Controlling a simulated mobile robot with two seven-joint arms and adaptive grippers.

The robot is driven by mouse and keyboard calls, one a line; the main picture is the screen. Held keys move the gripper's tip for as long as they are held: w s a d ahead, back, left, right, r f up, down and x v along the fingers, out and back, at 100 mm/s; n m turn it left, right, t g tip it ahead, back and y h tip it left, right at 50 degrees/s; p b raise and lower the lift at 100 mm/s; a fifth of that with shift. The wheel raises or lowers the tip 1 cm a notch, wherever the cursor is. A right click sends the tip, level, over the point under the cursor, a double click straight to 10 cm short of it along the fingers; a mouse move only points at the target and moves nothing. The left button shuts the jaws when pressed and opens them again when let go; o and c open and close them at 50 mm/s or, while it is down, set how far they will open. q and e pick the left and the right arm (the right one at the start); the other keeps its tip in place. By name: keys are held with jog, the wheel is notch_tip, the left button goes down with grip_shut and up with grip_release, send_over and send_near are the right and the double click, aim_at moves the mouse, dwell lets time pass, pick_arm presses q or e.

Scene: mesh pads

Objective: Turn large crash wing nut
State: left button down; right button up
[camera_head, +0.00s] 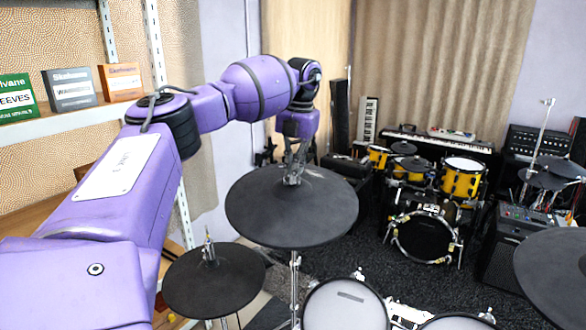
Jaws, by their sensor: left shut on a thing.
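The large crash cymbal pad (291,208) is a dark round disc on a metal stand in the middle of the view. Its wing nut (292,180) sits at the top centre of the disc and is mostly hidden by my gripper's fingers. My left gripper (293,172) points down from the purple left arm, with its fingers shut around the wing nut just above the disc. My right gripper is not in view.
A smaller dark cymbal (214,281) stands at lower left, and another (560,275) at the right edge. White mesh drum pads (345,305) are at the bottom. Shelves with boxes (70,90) stand at left. A yellow drum kit (462,178) and keyboards are behind.

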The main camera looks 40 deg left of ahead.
aim_at(297, 182)
pick_arm(q)
jog(key=m, duration=0.4)
jog(key=shift+a+r+m, duration=0.1)
jog(key=shift+r+m, duration=0.15)
jog(key=shift+m, duration=0.05)
jog(key=shift+r+m+t+y, duration=0.1)
jog(key=shift+m+t+y, duration=0.2)
jog(key=shift+m, duration=1.2)
jog(key=c, duration=1.9)
grip_release()
jog(key=shift+f, duration=0.2)
jog(key=shift+r, duration=0.1)
jog(key=r, duration=0.4)
jog(key=d+r, duration=0.1)
jog(key=r, duration=0.2)
jog(key=d+r, duration=0.1)
jog(key=r, duration=0.3)
jog(key=shift+s+r, duration=0.15)
jog(key=shift+r, duration=0.2)
